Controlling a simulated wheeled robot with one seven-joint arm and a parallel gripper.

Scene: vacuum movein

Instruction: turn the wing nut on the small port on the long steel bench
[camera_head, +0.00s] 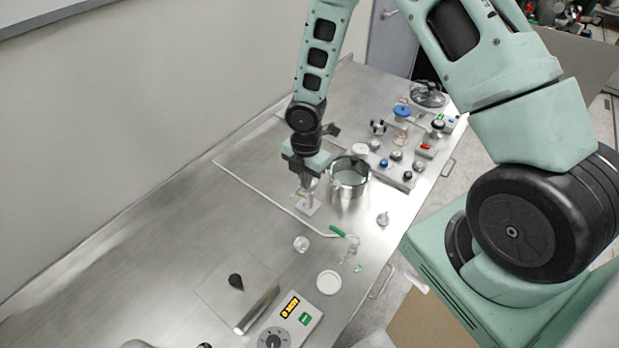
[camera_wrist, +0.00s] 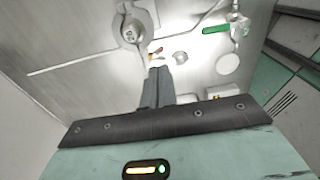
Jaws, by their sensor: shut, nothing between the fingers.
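The small port (camera_head: 306,207) stands on a square plate on the long steel bench (camera_head: 190,215), directly below my gripper (camera_head: 308,183). In the wrist view the port shows as a round grey flange (camera_wrist: 128,33) at the upper left of centre. A small orange-brown piece, apparently the wing nut (camera_wrist: 156,52), sits beside the flange, just beyond the fingertips. My gripper (camera_wrist: 160,70) is shut with its fingers together and nothing between them. Whether the fingertips touch the wing nut I cannot tell. In the head view my gripper hides most of the port's top.
A steel chamber (camera_head: 349,182) stands right beside the port. A thin pipe leads to a green-handled valve (camera_head: 337,231). A panel with knobs (camera_head: 397,172) lies behind. A controller (camera_head: 286,322) with a yellow display is in front. The bench's left side is clear.

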